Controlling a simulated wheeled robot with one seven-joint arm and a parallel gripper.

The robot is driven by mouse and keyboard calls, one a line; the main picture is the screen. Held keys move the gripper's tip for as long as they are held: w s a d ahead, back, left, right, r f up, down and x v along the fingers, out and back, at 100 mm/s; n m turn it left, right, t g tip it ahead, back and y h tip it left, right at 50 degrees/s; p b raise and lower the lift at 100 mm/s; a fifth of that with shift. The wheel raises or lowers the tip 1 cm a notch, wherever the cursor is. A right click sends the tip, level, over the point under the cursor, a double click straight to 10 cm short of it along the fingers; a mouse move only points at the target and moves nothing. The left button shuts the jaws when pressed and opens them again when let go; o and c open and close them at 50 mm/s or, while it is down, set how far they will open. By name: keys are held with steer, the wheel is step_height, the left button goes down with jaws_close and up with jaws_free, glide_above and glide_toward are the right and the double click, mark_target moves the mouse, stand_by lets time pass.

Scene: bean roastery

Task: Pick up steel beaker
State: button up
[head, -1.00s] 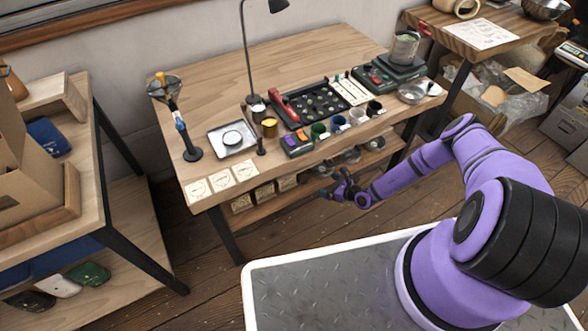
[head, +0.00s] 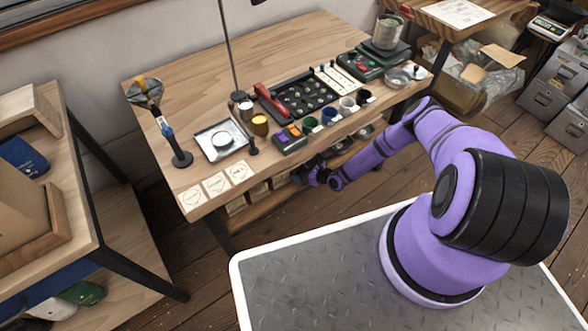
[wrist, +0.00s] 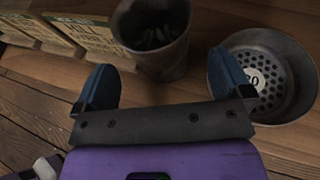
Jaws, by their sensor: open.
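A grey metal beaker (wrist: 150,50) with dark green contents, which I take as the steel beaker, stands upright on the wooden lower shelf in the wrist view. It lies just ahead of my gripper (wrist: 164,78), roughly between the lines of the two blue fingers. The fingers are spread wide with nothing between them. In the head view my gripper (head: 309,172) is low at the front of the bench, by the lower shelf. I cannot make out this beaker clearly in the head view.
A round perforated metal sieve (wrist: 262,75) sits close to the right finger. Labelled boxes (wrist: 85,38) stand to the left. The bench top (head: 190,85) overhangs the shelf and is crowded with tools. A similar metal vessel (head: 387,32) stands on a scale at the bench's right end.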

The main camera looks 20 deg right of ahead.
steer(key=shift+x, duration=1.55)
